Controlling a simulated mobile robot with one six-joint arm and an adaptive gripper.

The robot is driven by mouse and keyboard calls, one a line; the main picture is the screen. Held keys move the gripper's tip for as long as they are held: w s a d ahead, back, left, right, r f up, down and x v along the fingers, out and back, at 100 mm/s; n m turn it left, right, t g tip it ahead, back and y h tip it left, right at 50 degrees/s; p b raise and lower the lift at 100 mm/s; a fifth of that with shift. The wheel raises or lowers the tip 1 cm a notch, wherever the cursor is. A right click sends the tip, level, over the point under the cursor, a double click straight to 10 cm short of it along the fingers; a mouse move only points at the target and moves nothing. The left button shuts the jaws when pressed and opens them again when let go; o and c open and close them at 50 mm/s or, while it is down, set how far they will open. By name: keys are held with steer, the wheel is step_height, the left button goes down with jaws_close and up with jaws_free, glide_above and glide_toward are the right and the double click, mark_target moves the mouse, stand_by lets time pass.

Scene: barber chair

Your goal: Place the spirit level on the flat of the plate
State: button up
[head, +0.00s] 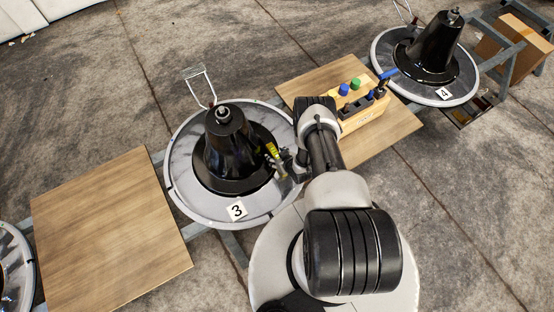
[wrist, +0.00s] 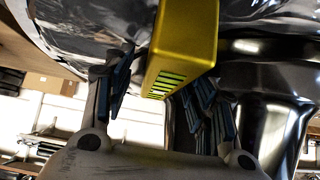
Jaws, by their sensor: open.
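The yellow spirit level (head: 271,151) is beside the black cone (head: 229,140) on the round, shiny plate (head: 188,196) marked 3. In the wrist view the level (wrist: 186,40) is large, with its near end between the fingers of my gripper (wrist: 160,88). The fingers are apart. A gap shows on the left of the level; on the right I cannot tell whether the finger touches it. In the head view my gripper (head: 285,165) is over the plate's right side, and my arm hides part of the rim. Whether the level rests on the plate is not clear.
A wooden block (head: 361,117) with tools stands on a wooden board (head: 398,130) to the right. Another plate and cone, marked 4 (head: 432,48), are at the back right. A bare wooden board (head: 108,230) lies left. A thin metal handle (head: 199,78) rises behind plate 3.

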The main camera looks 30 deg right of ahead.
steer(key=shift+c, duration=0.6)
jaws_close()
steer(key=shift+r, duration=0.1)
step_height(320, 180, up, 20)
steer(key=p, duration=0.8)
step_height(320, 180, up, 10)
glide_above(277, 156)
steer(key=w+a, duration=0.1)
steer(key=w, duration=0.4)
steer(key=w+a+r, duration=0.1)
steer(key=a+r, duration=0.2)
steer(key=r, duration=0.4)
steer(key=w+a+r, duration=0.1)
steer(key=a+r, duration=0.2)
steer(key=r, duration=0.4)
steer(key=s+a+r, duration=0.3)
steer(key=s+r, duration=0.1)
steer(key=r, duration=0.3)
steer(key=s+a+r, duration=0.4)
steer(key=s+r, duration=0.1)
steer(key=r, duration=0.3)
steer(key=shift+r, duration=0.15)
